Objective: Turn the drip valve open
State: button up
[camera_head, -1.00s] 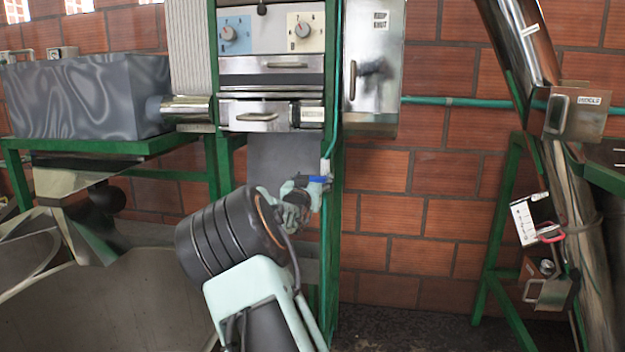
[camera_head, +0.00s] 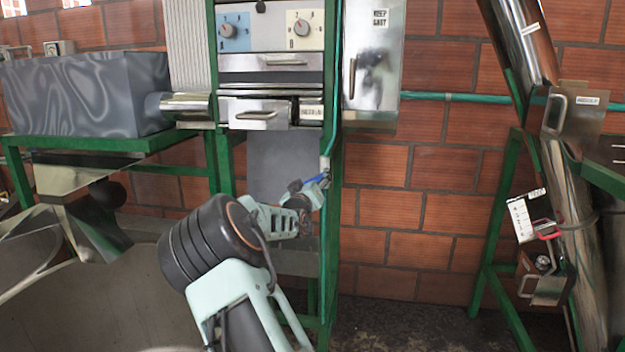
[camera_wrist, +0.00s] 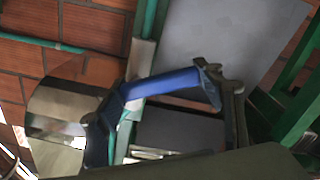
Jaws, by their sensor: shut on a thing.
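The drip valve's blue handle (camera_head: 313,178) sits on the thin teal pipe beside the green post, below the drawers. In the head view it is small and partly hidden by my gripper (camera_head: 310,188). In the wrist view the blue handle (camera_wrist: 165,83) lies across the picture, slanting slightly, in front of the pipe's pale fitting (camera_wrist: 140,60). My gripper (camera_wrist: 160,105) has one dark finger at each end of the handle and is shut on it. The valve body is mostly hidden behind the fingers.
A metal box (camera_head: 373,60) hangs right of the post above my gripper. A grey panel (camera_head: 281,165) is behind it. A large metal basin (camera_head: 90,300) lies at the lower left.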

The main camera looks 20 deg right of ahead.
dwell(0.4)
jog(key=o, duration=1.7)
jog(key=v, duration=1.2)
